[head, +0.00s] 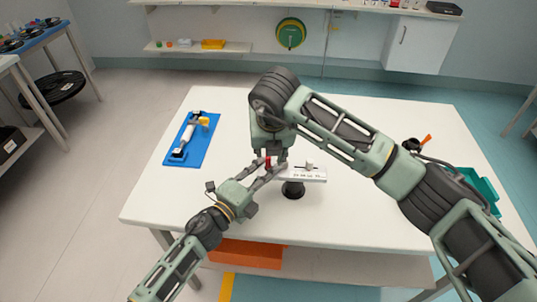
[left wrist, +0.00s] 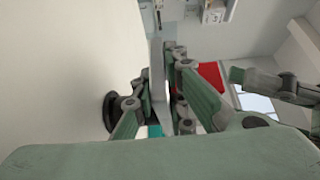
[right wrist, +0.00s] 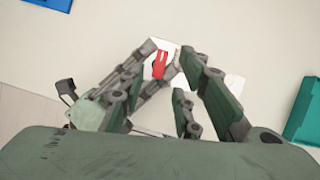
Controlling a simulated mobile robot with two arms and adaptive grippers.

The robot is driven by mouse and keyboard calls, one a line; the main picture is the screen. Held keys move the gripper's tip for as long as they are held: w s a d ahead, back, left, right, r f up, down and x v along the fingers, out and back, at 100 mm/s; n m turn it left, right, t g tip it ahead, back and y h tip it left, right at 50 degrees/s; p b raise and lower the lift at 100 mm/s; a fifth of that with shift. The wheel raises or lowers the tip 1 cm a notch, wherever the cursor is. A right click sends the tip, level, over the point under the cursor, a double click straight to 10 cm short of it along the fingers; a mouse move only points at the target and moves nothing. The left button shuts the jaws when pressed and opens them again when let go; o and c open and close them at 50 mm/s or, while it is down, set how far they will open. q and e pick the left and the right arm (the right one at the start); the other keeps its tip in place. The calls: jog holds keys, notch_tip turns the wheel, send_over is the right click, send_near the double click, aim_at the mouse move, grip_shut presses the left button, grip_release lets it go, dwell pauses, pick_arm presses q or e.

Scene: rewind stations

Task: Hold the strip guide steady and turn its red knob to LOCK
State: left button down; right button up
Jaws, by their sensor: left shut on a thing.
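The strip guide (head: 312,175) is a pale marked plate on a round black foot (head: 293,190), near the table's middle. Its red knob (head: 267,163) is on the left end. My left gripper (head: 268,176) is shut on the guide's left part; the plate (left wrist: 157,80) shows between its fingers in the left wrist view. My right gripper (right wrist: 167,58) points down over the knob, fingers apart, with the red knob (right wrist: 160,65) between the tips in the right wrist view. I cannot tell if they touch it. The knob's setting is not readable.
A blue tray (head: 208,150) with a white roller part lies at the table's back left. A teal bin (head: 482,190) and an orange-handled tool (head: 426,139) are at the right. An orange bin (head: 245,254) is on the shelf below. The table's front is clear.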

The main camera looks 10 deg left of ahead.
aim_at(268, 161)
jog(key=shift+x, duration=2.15)
